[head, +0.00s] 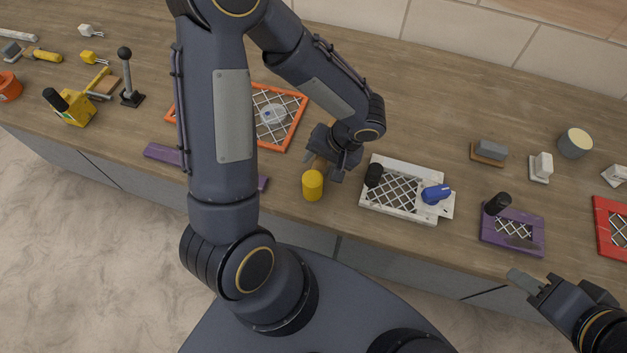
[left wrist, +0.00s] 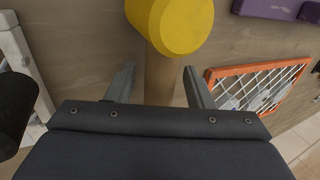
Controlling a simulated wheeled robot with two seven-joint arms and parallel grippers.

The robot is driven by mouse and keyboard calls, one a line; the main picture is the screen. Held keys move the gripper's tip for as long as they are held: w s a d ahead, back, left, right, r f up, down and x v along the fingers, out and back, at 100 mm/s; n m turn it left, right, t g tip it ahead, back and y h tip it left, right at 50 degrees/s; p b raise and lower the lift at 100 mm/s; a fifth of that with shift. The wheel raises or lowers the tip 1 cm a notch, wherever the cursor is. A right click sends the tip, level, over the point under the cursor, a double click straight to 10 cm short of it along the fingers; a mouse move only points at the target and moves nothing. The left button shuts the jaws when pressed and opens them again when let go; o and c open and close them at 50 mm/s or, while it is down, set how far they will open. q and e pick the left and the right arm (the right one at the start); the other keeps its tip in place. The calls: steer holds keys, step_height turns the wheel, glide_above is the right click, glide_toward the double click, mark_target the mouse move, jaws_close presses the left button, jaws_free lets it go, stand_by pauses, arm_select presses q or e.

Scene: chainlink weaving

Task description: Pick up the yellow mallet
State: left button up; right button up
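The yellow mallet's cylindrical yellow head (head: 313,185) shows at the counter's front middle, with part of its wooden handle behind it. In the left wrist view, the yellow head (left wrist: 170,22) is at the top and the wooden handle (left wrist: 159,80) runs down between my fingers. My left gripper (head: 318,160) is over the handle, its open fingers (left wrist: 160,82) on either side with visible gaps. The handle's far end is hidden behind the gripper body. My right gripper (head: 523,281) is at the lower right, away from the mallet; its finger opening is unclear.
A white mesh frame (head: 405,213) with a black knob and a blue-handled part lies just right of the mallet. An orange mesh frame (head: 291,125) and purple bar (head: 160,153) lie left. A purple frame (head: 525,247) is near my right gripper.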

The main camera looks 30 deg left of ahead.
mark_target(319, 158)
arm_select(q)
jaws_close()
steer(key=shift+r, duration=0.1)
steer(key=shift+w+r, duration=0.1)
steer(key=shift+r, duration=0.3)
steer(key=v, duration=0.2)
steer(key=shift+a+r, duration=0.15)
steer(key=shift+r, duration=0.2)
steer(key=d+r+b, duration=0.3)
steer(key=d+r, duration=0.6)
steer(key=d, duration=0.4)
steer(key=shift+s+d+r, duration=0.25)
steer(key=shift+s+d, duration=0.1)
steer(key=shift+s, duration=0.05)
